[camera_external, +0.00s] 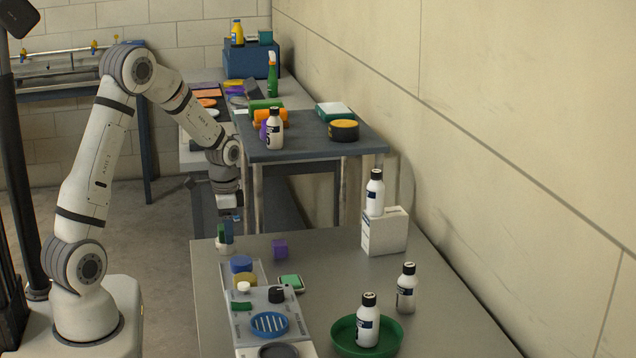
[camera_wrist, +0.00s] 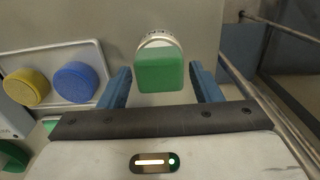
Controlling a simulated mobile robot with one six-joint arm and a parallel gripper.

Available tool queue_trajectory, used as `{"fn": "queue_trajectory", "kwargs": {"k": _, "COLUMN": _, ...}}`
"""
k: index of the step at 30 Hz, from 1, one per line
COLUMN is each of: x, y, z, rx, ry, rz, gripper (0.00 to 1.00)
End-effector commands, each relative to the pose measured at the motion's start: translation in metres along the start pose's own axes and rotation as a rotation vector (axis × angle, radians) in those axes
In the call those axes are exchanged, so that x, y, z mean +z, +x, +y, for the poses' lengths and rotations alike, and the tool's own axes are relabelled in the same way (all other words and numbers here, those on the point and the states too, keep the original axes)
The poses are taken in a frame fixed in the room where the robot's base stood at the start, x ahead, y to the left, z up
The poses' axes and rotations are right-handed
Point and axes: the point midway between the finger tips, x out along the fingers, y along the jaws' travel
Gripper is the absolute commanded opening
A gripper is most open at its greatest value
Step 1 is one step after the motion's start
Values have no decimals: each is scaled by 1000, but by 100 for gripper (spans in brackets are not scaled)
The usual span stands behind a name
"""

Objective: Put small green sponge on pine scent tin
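A small green sponge (camera_wrist: 160,70) is a block between my fingertips in the wrist view, with a visible gap to each finger. A round pale tin with printing on its side (camera_wrist: 157,40) shows just behind the block. In the external view the pale tin (camera_external: 224,249) stands near the table's far left corner; no label on it is readable. My gripper (camera_external: 227,231) points down right over it, with the green block partly hidden by the fingers. In the wrist view my gripper (camera_wrist: 162,88) is open around the block. I cannot tell whether block and tin touch.
A tray holds a blue round piece (camera_wrist: 75,82) and a yellow one (camera_wrist: 27,87) beside the tin. A purple cube (camera_external: 279,249) and a green-topped square block (camera_external: 291,283) are near. Bottles and a green bowl (camera_external: 338,342) stand to the right.

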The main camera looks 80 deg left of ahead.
Motion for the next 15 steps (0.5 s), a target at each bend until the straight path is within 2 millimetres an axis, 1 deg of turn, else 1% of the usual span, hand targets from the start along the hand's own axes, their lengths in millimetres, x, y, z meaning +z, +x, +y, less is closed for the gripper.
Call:
{"fn": "queue_trajectory", "kwargs": {"k": 8, "x": 0, "y": -1, "z": 0, "rx": 0, "ry": 0, "rz": 0, "gripper": 63}}
{"fn": "queue_trajectory", "kwargs": {"k": 10, "x": 0, "y": -4, "z": 0, "rx": 0, "ry": 0, "rz": 0, "gripper": 63}}
{"fn": "queue_trajectory", "kwargs": {"k": 13, "x": 0, "y": -12, "z": 0, "rx": -1, "ry": 0, "rz": 2, "gripper": 63}}
{"fn": "queue_trajectory", "kwargs": {"k": 15, "x": -1, "y": -24, "z": -1, "rx": -3, "ry": 0, "rz": 4, "gripper": 63}}
